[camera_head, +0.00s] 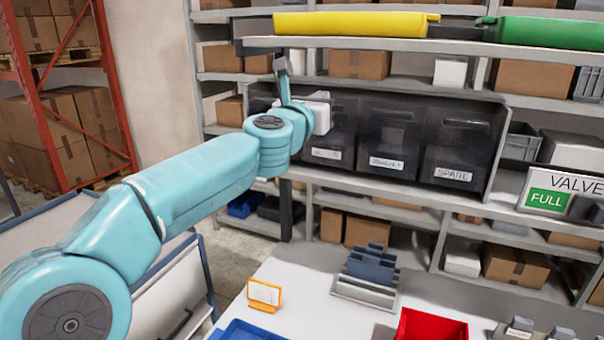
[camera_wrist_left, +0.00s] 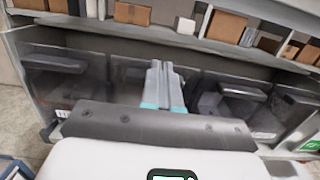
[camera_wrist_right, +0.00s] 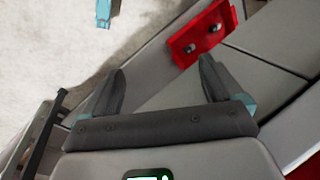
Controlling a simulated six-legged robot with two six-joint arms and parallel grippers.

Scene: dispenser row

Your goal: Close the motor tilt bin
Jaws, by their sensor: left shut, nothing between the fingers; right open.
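A row of dark see-through tilt bins sits in a shelf frame in the head view. The label of one bin (camera_head: 330,135) beside my gripper is too small to read surely; the bin at the right end (camera_head: 455,140) reads SPARE. I cannot tell which is the motor bin; the leftmost bin is partly behind my arm. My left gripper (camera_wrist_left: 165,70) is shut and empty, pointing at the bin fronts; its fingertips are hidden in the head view. I cannot tell whether it touches a front or whether any front is tilted out. My right gripper (camera_wrist_right: 160,72) is open and empty.
A white table below carries a grey holder (camera_head: 368,275), an orange-framed card (camera_head: 264,295) and a red bin (camera_head: 430,326). A VALVE sign marked FULL (camera_head: 548,201) stands at right.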

